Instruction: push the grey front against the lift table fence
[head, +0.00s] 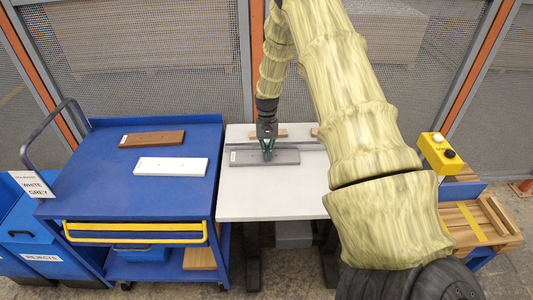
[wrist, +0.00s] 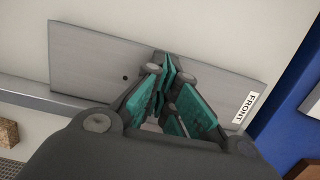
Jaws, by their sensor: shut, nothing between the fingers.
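The grey front (head: 245,158) lies flat on the white lift table (head: 265,205), near its back edge. In the wrist view the grey front (wrist: 95,62) shows a dark hole and a FRONT label at its right end. The fence (head: 312,146) is a low grey strip just behind the front; it also shows in the wrist view (wrist: 28,98). The front's back edge lies close to the fence, but I cannot tell whether they touch. My gripper (head: 268,156) is shut and empty, pointing down over the front's middle. Its fingers (wrist: 165,85) hide part of the front.
A blue cart (head: 100,190) on the left carries a brown board (head: 152,139) and a white board (head: 171,167). Wooden blocks (head: 268,133) sit behind the fence. A yellow button box (head: 438,152) stands right of my arm. The lift table's front half is clear.

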